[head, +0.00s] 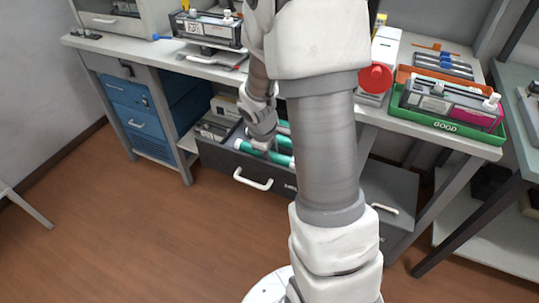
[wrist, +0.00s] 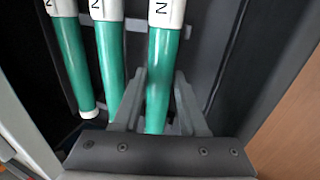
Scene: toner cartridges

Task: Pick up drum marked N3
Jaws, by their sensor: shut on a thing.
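Three green drums with white ends lie side by side in an open dark drawer (head: 215,158). In the wrist view they are the left drum (wrist: 74,62), the middle drum (wrist: 111,55) and the right drum (wrist: 160,75). Each white end shows an "N", but the rest of each marking is cut off, so I cannot tell which is N3. My gripper (wrist: 157,95) is shut on the right drum, with one finger on each side of it. In the head view my gripper (head: 263,138) reaches down into the drawer and partly hides the drums.
The drawer's right wall (wrist: 228,60) is close beside my gripper. The bench top (head: 130,48) is above the drawer. A green tray (head: 440,124) with a cartridge sits on the bench at right. A blue cabinet (head: 135,110) stands left. The floor in front is clear.

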